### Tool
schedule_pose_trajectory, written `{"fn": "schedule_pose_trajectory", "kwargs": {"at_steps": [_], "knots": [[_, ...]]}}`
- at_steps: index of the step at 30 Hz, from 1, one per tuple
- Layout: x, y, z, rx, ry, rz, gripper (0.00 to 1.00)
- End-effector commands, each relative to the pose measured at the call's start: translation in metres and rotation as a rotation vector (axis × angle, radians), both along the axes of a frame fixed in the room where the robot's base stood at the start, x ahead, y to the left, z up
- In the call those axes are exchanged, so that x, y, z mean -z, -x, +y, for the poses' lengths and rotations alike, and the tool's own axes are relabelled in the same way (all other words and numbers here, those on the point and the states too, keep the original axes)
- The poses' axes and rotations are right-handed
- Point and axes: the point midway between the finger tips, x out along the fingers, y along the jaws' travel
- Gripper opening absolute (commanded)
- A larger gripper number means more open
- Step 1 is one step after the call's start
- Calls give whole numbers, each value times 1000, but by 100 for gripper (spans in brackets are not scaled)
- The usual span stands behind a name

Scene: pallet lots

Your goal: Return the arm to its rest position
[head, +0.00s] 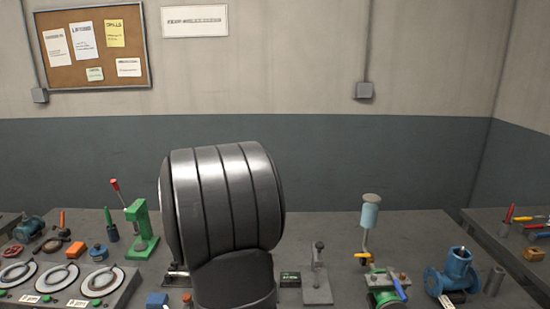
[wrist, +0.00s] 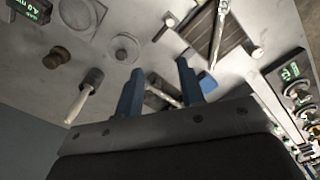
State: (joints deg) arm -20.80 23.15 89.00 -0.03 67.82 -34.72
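My gripper (wrist: 160,66) shows in the wrist view as two blue fingers rising from a dark grey palm. The fingers stand apart, and nothing is clearly held between them. The grey bench surface with small items shows beyond the fingertips; how far away it is, I cannot tell. In the head view a large dark ribbed link of my arm fills the middle, and the gripper cannot be made out there.
The workbench (head: 340,228) carries a green press (head: 141,228), round dials (head: 60,277) at left, a small stand (head: 317,280), a green vise (head: 385,288) and a blue valve (head: 458,272). A side bench (head: 492,225) is at right.

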Motion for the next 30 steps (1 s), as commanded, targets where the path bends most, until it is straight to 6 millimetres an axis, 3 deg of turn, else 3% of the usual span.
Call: {"fn": "schedule_pose_trajectory", "kwargs": {"at_steps": [12,30], "knots": [[1,-63,34,-185,0,0,35],[15,-140,82,-449,0,1,35]]}}
